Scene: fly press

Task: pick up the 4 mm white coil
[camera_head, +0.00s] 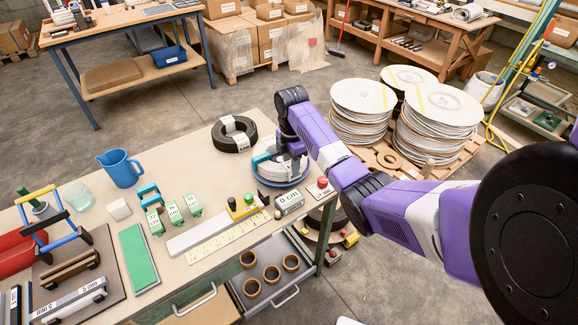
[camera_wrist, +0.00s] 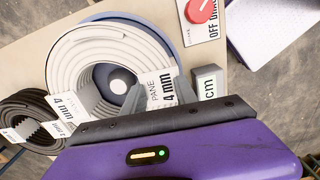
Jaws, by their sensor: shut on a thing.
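The white coil (camera_wrist: 72,52) lies on a round blue-rimmed holder (camera_wrist: 160,48) near the table's far right corner. A white tag reading "PANE 4 mm" (camera_wrist: 160,88) is on its near side in the wrist view. My gripper (camera_wrist: 172,90) is at that near side, its grey fingers closed about the coil where the tag is. How deep the fingers reach is hidden. In the head view the coil (camera_head: 282,172) is partly covered by my wrist. I cannot tell whether it is lifted clear of the holder.
A black coil (camera_head: 234,134) lies to the left of the white one, close by. The "0 cm" block (camera_head: 290,202) and a box with a red knob (camera_head: 320,187) stand near the right edge. A blue jug (camera_head: 122,168) and green-tagged pieces stand further left.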

